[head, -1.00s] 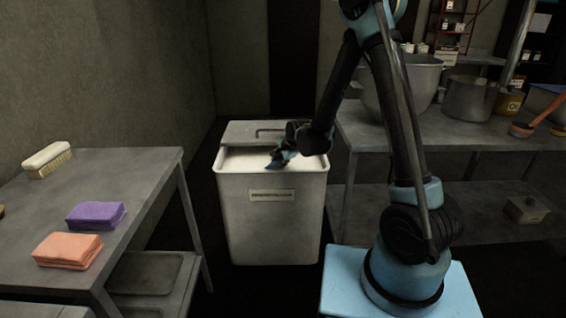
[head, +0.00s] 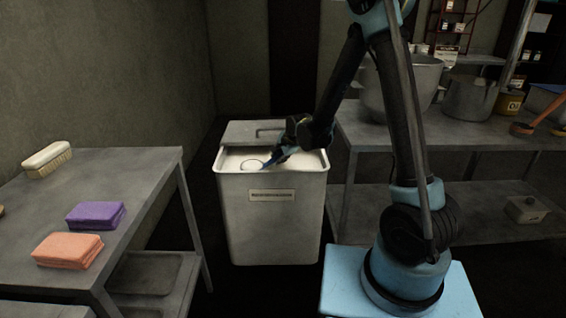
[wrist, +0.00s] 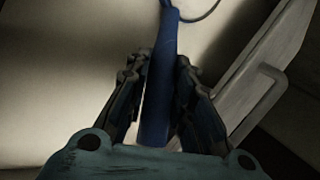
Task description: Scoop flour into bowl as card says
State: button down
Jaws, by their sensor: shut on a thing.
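My gripper (head: 286,152) is shut on the blue handle of the scoop (wrist: 160,90), just over the open front of the white flour bin (head: 272,222). The scoop's thin round rim shows in the head view (head: 252,164) against the pale flour (head: 234,157). I cannot tell how much flour it holds. In the wrist view, my gripper (wrist: 164,75) has the handle between its fingers, with part of the rim at the top edge. A large metal bowl (head: 412,88) stands on the right table, partly behind my arm. I cannot make out which paper is the card.
The bin's grey lid (head: 245,133) covers its back part. A metal pot (head: 470,98) and an orange-handled utensil (head: 540,118) sit on the right table (head: 375,138).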

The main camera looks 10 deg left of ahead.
notch_tip(320, 180, up, 20)
jog(key=shift+f, duration=0.2)
dwell(1.0)
dwell(0.4)
jog(key=shift+w, duration=0.1)
